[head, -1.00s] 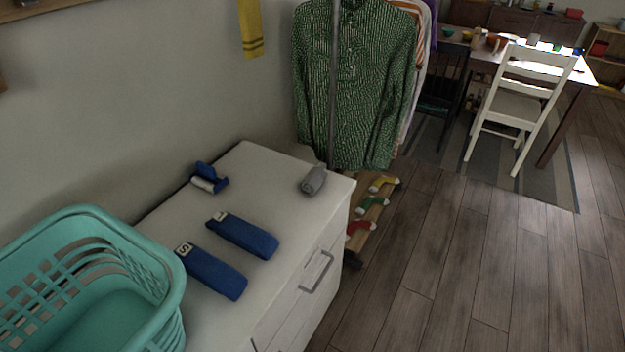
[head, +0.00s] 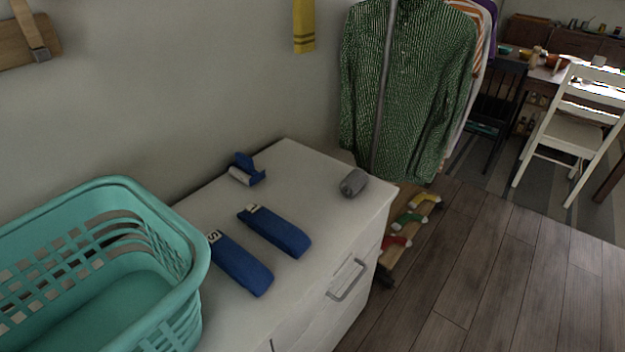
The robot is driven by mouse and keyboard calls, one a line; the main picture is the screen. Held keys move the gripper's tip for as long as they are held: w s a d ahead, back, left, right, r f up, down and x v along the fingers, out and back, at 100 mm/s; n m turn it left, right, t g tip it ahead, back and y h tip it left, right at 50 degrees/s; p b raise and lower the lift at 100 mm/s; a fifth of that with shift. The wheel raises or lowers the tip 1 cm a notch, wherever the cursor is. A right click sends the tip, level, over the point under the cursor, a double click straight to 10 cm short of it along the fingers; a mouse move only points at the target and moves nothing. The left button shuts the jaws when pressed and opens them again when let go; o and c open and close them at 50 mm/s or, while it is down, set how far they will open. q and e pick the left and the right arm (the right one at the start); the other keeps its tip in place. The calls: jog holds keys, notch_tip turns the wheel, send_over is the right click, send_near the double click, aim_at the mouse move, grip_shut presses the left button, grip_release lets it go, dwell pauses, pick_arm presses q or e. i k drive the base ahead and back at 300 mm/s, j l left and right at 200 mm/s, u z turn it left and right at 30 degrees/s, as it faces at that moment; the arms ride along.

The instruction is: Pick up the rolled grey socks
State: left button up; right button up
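The rolled grey socks (head: 354,183) lie on the white dresser top (head: 312,187), near its far right corner. They form a small grey roll and nothing touches them. Neither of my grippers shows in the head view.
A teal laundry basket (head: 150,308) stands at the left. A green shirt (head: 408,90) hangs behind the dresser. Wooden floor is clear at right.

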aim_at(354, 182)
jog(key=i+l+u, duration=0.2)
jog(key=u, duration=0.15)
jog(key=i+l+u, duration=0.1)
jog(key=l+u, duration=0.25)
jog(key=i+l+u, duration=0.1)
jog(key=l+u, duration=0.6)
jog(key=l, duration=0.15)
